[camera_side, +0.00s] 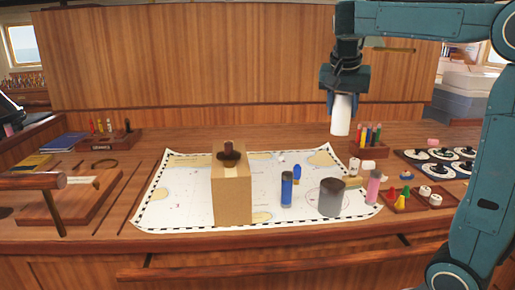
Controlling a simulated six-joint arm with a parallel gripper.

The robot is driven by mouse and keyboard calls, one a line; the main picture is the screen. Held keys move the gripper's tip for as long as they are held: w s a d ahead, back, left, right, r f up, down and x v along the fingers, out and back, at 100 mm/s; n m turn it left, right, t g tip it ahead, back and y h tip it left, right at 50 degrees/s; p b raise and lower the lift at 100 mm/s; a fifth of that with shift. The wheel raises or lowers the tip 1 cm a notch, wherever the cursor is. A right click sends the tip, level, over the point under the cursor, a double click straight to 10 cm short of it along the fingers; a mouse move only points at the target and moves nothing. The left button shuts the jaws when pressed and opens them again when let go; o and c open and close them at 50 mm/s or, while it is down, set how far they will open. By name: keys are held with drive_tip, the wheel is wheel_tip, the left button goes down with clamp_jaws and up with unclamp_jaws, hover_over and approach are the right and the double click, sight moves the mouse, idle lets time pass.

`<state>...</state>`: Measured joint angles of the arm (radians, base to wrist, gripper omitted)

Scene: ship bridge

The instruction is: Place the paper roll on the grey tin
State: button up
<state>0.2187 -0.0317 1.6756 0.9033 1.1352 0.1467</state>
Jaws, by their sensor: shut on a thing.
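The white paper roll (340,116) hangs upright below my gripper (343,92). My gripper is shut on the roll's upper end, and its fingers are mostly hidden. The roll is in the air, above and apart from the things on the table. The grey tin (331,199) is a dark grey cylinder standing upright on the chart at the front right. Its top looks flat and bare. In the picture, the roll is well above the tin and slightly to its right.
A blue cylinder (287,189) stands left of the tin and a pink one (373,187) right of it. A tall cardboard box (231,190) with a brown knob stands on the chart (172,197). A pen holder (369,150) and a tray of colored pieces (390,205) are at right.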

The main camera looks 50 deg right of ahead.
wheel_tip(320, 180, down, 10)
idle(0.5)
drive_tip(key=shift+f, duration=0.15)
drive_tip(key=shift+f, duration=2.05)
drive_tip(key=shift+f, duration=0.15)
drive_tip(key=o, duration=1.2)
drive_tip(key=v, duration=1.2)
